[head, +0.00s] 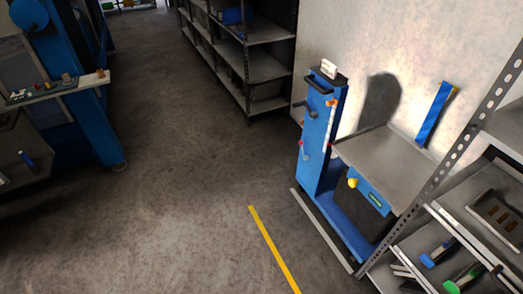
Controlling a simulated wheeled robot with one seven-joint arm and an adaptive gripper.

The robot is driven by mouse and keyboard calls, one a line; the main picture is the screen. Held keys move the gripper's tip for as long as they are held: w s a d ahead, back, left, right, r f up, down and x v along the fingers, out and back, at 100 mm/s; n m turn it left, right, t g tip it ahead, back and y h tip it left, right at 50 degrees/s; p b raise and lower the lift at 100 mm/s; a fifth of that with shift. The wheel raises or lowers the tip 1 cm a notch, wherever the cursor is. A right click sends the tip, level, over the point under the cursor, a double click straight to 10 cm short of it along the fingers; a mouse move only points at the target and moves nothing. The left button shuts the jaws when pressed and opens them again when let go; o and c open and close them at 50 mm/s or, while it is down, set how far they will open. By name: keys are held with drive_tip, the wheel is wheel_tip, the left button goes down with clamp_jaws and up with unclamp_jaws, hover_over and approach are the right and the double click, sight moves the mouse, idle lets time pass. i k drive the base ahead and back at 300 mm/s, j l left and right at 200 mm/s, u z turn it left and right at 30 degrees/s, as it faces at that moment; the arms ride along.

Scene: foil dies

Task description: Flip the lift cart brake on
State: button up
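The lift cart (322,126) is the blue upright unit at the right, against the light wall. It has a grey platform (380,158) and a dark push handle (319,85) near its top. A lever with a red knob (301,143) sits on the column's left side, and a black handle (305,108) sits above it. A yellow knob (352,183) shows below the platform's front edge. I cannot tell which of these is the brake, or how it is set. My gripper is not in view.
A metal shelf rack (487,225) with tools stands close at the right, partly covering the cart's side. A grey shelf unit (255,60) stands behind. A blue machine (68,80) is at the left. A yellow floor line (273,248) crosses the open middle floor.

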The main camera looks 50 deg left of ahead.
sight(301, 142)
drive_tip(key=u, duration=1.45)
drive_tip(key=i+j, duration=0.1)
drive_tip(key=i, duration=0.45)
drive_tip(key=i+j+z, duration=0.1)
drive_tip(key=i, duration=0.4)
drive_tip(key=i+j, duration=0.15)
drive_tip(key=i, duration=0.4)
drive_tip(key=i+j, duration=0.15)
drive_tip(key=i, duration=0.35)
drive_tip(key=i+j+z, duration=0.1)
drive_tip(key=i, duration=0.45)
